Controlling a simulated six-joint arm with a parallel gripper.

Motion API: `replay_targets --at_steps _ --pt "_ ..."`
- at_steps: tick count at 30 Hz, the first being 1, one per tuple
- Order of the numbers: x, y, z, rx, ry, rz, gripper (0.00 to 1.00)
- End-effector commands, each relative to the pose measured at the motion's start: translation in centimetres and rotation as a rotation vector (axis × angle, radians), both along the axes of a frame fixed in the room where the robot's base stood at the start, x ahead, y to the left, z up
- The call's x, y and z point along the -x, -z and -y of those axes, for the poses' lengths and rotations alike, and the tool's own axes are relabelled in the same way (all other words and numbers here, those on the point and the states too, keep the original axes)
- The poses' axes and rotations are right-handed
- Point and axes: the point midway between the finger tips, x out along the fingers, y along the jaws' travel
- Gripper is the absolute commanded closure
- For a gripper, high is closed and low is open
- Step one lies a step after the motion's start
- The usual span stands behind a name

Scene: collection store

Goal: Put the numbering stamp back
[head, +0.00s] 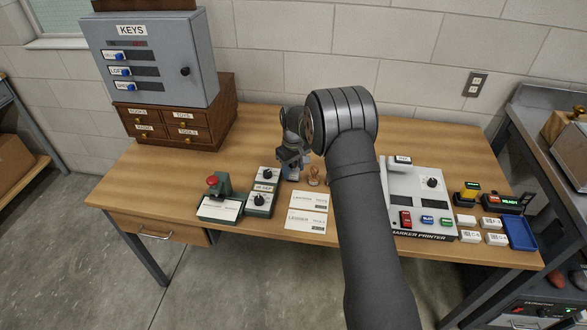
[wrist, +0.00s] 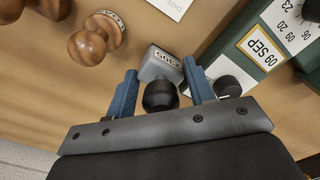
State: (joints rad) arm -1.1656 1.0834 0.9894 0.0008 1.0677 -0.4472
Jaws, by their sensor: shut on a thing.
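My gripper (head: 289,170) is over the back middle of the table, left of my forearm. In the wrist view its blue fingers (wrist: 161,80) are shut on the numbering stamp (wrist: 160,96), one on each side. The stamp has a round black knob and a grey block with a small number label. In the head view my gripper hides most or all of it. I cannot tell whether it touches the tabletop. Two wooden-handled stamps (wrist: 88,46) stand beside it in the wrist view; one wooden stamp (head: 314,178) shows in the head view.
Green date-dial boxes (head: 262,201) and a red-knobbed device (head: 213,184) stand to the left. Two paper cards (head: 306,222) lie in front. The marker printer (head: 420,205), white blocks (head: 467,236) and a blue tray (head: 520,234) are right. A drawer unit (head: 178,130) carries the key cabinet (head: 150,62).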

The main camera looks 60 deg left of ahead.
Motion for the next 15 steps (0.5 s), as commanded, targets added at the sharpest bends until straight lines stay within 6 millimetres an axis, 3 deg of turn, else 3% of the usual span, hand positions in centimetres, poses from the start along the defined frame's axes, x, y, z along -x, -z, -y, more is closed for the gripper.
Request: replay_targets --at_steps 11,12,15 --pt "-0.03 0.49 -0.05 -0.002 0.0 0.001 0.67" --pt "-0.03 0.46 -0.04 -0.001 0.0 0.001 0.43" --pt "-0.03 0.44 -0.04 -0.001 0.0 0.001 0.29"
